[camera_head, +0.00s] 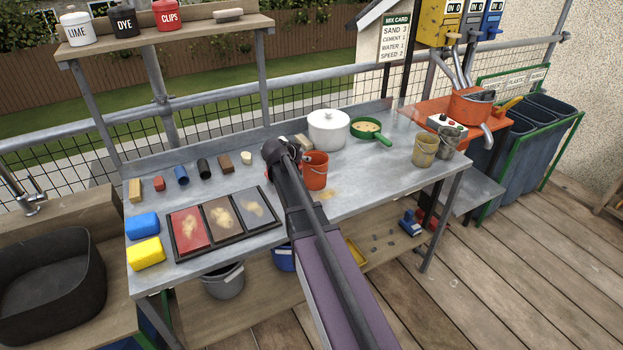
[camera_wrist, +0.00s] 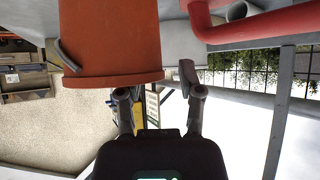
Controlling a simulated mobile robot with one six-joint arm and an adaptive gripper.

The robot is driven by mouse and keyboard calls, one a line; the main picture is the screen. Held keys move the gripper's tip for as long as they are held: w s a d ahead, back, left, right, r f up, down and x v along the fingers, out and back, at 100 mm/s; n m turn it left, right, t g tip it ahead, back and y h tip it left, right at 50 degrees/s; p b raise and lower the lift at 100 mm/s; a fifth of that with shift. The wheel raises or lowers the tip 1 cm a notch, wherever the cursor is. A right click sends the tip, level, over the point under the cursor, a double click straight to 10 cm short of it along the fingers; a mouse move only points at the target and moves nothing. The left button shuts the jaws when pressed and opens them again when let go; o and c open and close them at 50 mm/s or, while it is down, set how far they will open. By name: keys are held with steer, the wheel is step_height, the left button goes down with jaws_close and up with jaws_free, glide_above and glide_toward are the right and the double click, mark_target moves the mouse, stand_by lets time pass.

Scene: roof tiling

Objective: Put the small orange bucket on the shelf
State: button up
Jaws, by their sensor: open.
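The small orange bucket (camera_head: 316,172) stands upright on the grey worktable (camera_head: 345,185), just right of my arm's end. Its left side is partly hidden by my arm. In the wrist view, which is upside down, an orange bucket (camera_wrist: 110,40) fills the upper left, with a grey handle on its side. My gripper (camera_wrist: 156,85) is open and empty, its fingertips close to the bucket's rim; contact cannot be told. My arm hides the fingers in the head view. The raised wooden shelf (camera_head: 205,30) is at upper left, with a lower shelf (camera_head: 395,260) under the table.
The raised shelf holds LIME (camera_head: 78,30), DYE (camera_head: 123,22) and CLIPS (camera_head: 169,14) pots and a pale block; bare board shows between items. A white pot (camera_head: 328,130), green pan (camera_head: 370,132) and two small buckets stand right on the table. Trays and sponges lie left.

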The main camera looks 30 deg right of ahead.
steer(key=shift+x, duration=0.85)
jaws_close()
